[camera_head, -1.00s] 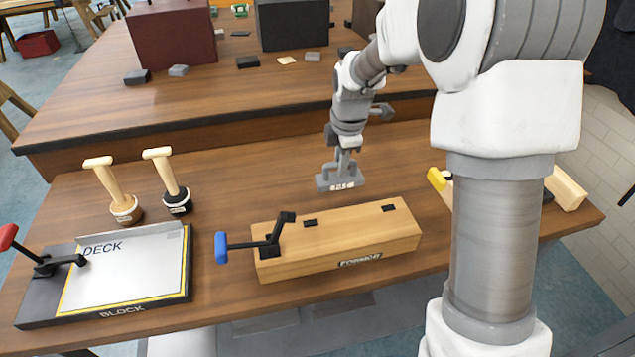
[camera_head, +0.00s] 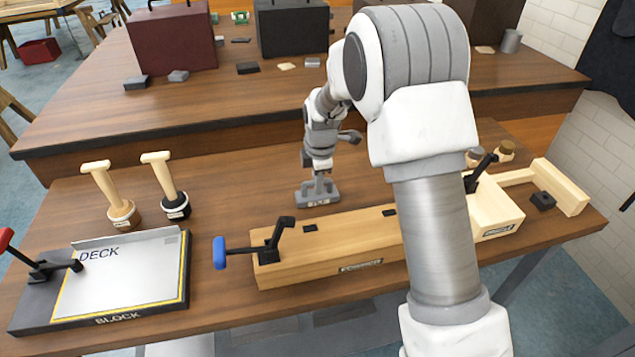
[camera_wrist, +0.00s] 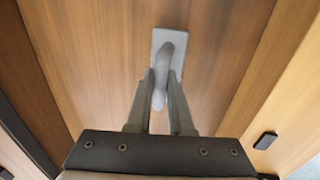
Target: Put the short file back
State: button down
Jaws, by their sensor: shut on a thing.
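The short file appears to be the small grey tool (camera_head: 318,195) with a flat base, a raised handle and a pale label that is too small to read. My gripper (camera_head: 319,174) is shut on its handle above the near bench, just behind the long wooden block. In the wrist view the grey tool (camera_wrist: 176,45) sits between my fingertips (camera_wrist: 164,85), with its flat base facing the wood. I cannot tell whether the base touches the bench top. No marked place for the file is clear in view.
The long wooden block (camera_head: 330,235) carries a blue-handled clamp (camera_head: 240,253). A white DECK plate (camera_head: 125,268) and two wooden-handled tools (camera_head: 110,190) (camera_head: 165,180) are at left. Bench left of the file is clear.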

jog(key=shift+f, duration=0.1)
jog(key=c, duration=0.8)
grip_release()
